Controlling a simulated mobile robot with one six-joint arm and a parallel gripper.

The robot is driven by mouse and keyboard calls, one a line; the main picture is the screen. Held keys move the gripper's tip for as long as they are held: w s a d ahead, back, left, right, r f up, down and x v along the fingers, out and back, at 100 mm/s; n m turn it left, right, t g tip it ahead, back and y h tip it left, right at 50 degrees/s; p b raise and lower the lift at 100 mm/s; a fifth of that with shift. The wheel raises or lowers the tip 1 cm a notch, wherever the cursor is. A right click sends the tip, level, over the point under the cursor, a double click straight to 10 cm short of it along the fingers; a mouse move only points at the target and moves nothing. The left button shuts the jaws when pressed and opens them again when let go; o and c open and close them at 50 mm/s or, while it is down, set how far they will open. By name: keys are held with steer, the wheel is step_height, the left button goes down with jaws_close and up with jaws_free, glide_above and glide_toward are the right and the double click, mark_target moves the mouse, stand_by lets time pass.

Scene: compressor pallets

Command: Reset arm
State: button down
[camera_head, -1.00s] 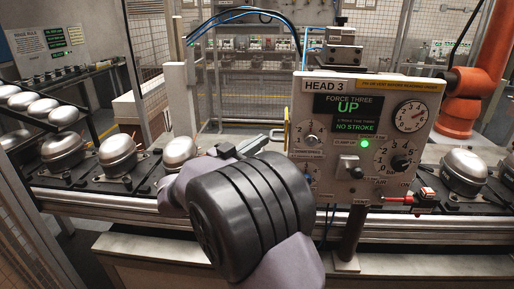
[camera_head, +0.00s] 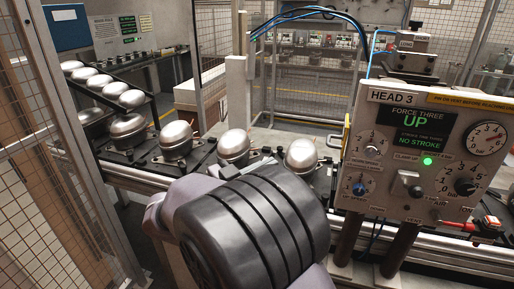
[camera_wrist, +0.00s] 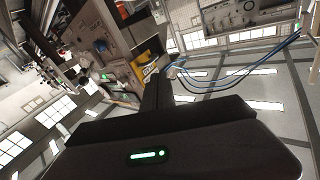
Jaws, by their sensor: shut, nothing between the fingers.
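My arm (camera_head: 250,225) fills the lower middle of the head view, with its dark ribbed joint nearest the camera. My gripper is mostly hidden behind it. In the wrist view, my gripper (camera_wrist: 157,88) shows as a dark narrow pair of fingers held together beyond the black housing with a green light. It is shut and empty, pointing away from the housing with no object touching it.
The HEAD 3 control panel (camera_head: 420,160) stands close to the right of my arm; its screen reads UP and NO STROKE. Silver-domed compressors (camera_head: 233,146) sit along the conveyor behind the arm. A mesh fence (camera_head: 40,150) is at left.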

steer(key=w+d+r+n+t+y, duration=0.1)
steer(key=w+d+r+t+y, duration=0.1)
steer(key=r+y, duration=0.35)
steer(key=w+d+r+n+t+y, duration=0.1)
steer(key=w+d+r+t+y, duration=0.1)
steer(key=d+r+t+y, duration=0.3)
steer(key=s+f+n+g+y, duration=0.2)
steer(key=s+f+g, duration=0.2)
steer(key=s, duration=0.6)
steer(key=s+d+f+n+g+y, duration=0.1)
steer(key=s+f+n+g+y, duration=0.1)
steer(key=s+f+g, duration=0.2)
steer(key=s+f+n+g+y, duration=0.2)
steer(key=s+f, duration=0.6)
steer(key=s, duration=1)
steer(key=g, duration=0.2)
steer(key=shift+s+d+f+g, duration=0.2)
steer(key=shift+s+f+g, duration=0.05)
steer(key=shift+f+g, duration=0.05)
steer(key=shift+y, duration=0.25)
